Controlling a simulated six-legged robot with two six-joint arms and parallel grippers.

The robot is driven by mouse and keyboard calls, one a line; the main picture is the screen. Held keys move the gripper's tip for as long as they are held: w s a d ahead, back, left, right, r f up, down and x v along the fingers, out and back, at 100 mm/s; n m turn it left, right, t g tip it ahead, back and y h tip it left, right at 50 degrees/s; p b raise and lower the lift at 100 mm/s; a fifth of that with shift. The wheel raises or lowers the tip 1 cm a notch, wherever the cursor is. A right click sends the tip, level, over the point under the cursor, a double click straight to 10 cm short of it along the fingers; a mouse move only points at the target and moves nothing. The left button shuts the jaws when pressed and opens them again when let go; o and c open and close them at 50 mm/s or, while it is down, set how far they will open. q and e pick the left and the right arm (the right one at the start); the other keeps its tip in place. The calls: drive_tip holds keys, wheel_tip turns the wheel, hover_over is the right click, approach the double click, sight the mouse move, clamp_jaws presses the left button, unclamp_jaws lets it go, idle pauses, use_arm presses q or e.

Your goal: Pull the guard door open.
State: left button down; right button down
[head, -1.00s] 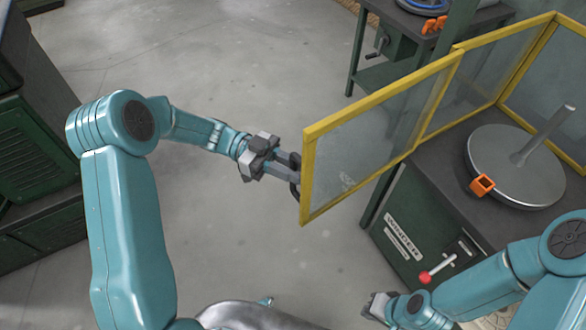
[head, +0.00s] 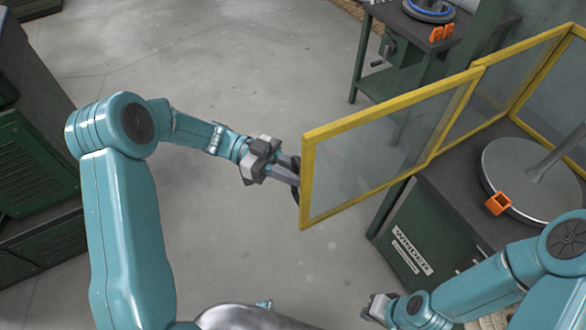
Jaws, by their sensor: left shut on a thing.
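The guard door (head: 375,150) is a clear panel in a yellow frame. It stands swung out from the winder (head: 420,235), its free edge toward my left arm. A dark handle (head: 295,193) sits on that free edge, partly hidden by the fingers. My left gripper (head: 291,172) is shut on the handle. My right gripper (head: 372,306) is low in the middle, apart from the door, and its finger opening cannot be made out.
The winder's top carries a grey round plate (head: 510,165) with a post and an orange block (head: 498,204). Fixed yellow-framed panels (head: 500,85) stand behind. A green bench (head: 375,85) stands at the back. Green cabinets (head: 35,180) stand left. The floor between is clear.

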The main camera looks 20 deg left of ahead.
use_arm(q)
drive_tip(key=c, duration=1.2)
unclamp_jaws()
drive_tip(key=shift+d, duration=0.1)
drive_tip(key=shift+o, duration=0.2)
drive_tip(key=w+a+b, duration=0.2)
drive_tip(key=a, duration=1.4)
drive_tip(key=shift+w+a, duration=0.1)
